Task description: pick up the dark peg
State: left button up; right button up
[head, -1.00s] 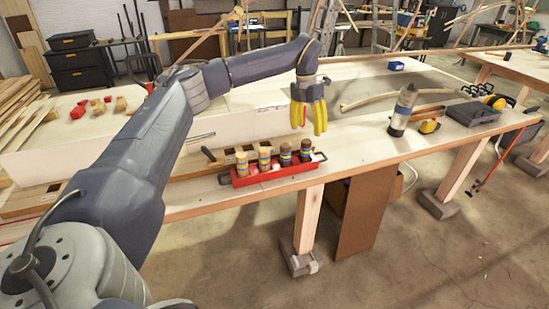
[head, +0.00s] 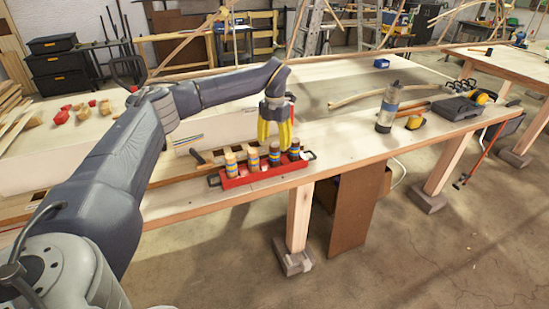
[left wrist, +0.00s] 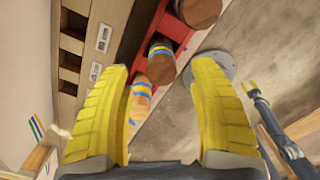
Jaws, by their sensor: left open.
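A red tray (head: 262,174) near the table's front edge holds upright banded pegs in a row. Two have dark brown tops, one dark peg (head: 275,155) and another dark peg (head: 295,150) at the right end. Two light wooden pegs (head: 231,165) stand to their left. My left gripper (head: 273,143) is open, yellow fingers pointing down, just above and behind the dark pegs. In the left wrist view a dark-topped peg (left wrist: 161,63) shows between and beyond the fingertips, apart from them.
A grey bottle (head: 387,108), a yellow-black tool (head: 415,121) and a dark case (head: 458,108) stand to the right. A bent lath (head: 365,96) lies behind them. A slotted wooden piece (left wrist: 97,42) lies beside the tray. The table between tray and bottle is clear.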

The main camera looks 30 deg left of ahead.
aim_at(275, 155)
pick_arm(q)
jog(key=shift+f, duration=3.35)
grip_shut()
